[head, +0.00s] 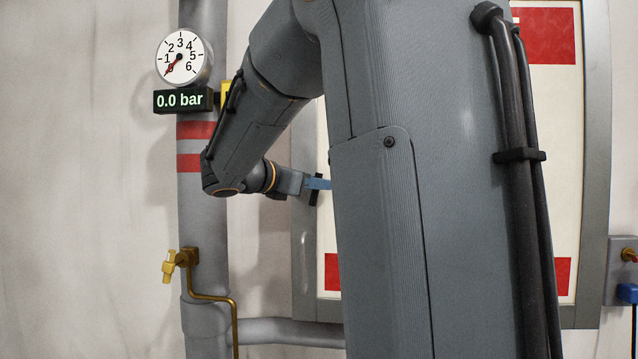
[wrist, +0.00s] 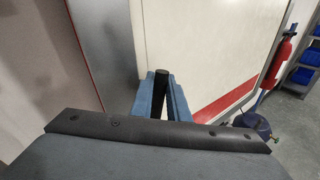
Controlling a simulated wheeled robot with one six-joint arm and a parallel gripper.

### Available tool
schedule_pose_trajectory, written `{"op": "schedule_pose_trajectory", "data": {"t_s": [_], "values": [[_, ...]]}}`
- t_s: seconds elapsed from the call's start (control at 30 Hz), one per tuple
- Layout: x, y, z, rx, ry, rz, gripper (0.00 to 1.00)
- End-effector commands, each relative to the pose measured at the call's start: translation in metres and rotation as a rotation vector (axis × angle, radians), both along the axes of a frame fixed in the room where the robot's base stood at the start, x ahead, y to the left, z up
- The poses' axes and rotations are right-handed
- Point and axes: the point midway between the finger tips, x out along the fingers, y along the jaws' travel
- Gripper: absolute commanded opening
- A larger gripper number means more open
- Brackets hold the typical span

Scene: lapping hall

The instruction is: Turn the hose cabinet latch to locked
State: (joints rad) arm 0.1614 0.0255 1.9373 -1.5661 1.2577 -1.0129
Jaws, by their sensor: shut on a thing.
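The hose cabinet is pale with red corner patches and a grey frame; its door (head: 556,160) is largely hidden behind my arm in the head view. The door (wrist: 195,40) also fills the upper middle of the wrist view. The latch is a dark bar (head: 314,196) at the door's left side, appearing roughly upright in the head view. My gripper (head: 323,184) reaches it from the left, its blue fingers shut on it. In the wrist view the black latch (wrist: 161,78) stands between the fingers of my gripper (wrist: 162,86). No locked or unlocked marking is visible.
A grey pipe (head: 203,230) with a gauge (head: 184,57) and a 0.0 bar display (head: 183,100) runs left of the cabinet. A brass valve (head: 172,265) sticks out from it. A red extinguisher (wrist: 283,63) and blue bins (wrist: 299,76) stand at right in the wrist view.

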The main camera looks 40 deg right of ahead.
Motion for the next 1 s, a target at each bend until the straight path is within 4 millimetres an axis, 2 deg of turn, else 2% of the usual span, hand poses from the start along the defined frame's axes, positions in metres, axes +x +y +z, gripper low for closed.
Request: {"op": "schedule_pose_trajectory", "data": {"t_s": [1.0], "values": [[-0.0087, -0.0076, -0.0061, 0.622, -0.736, 0.004, 0.0]]}}
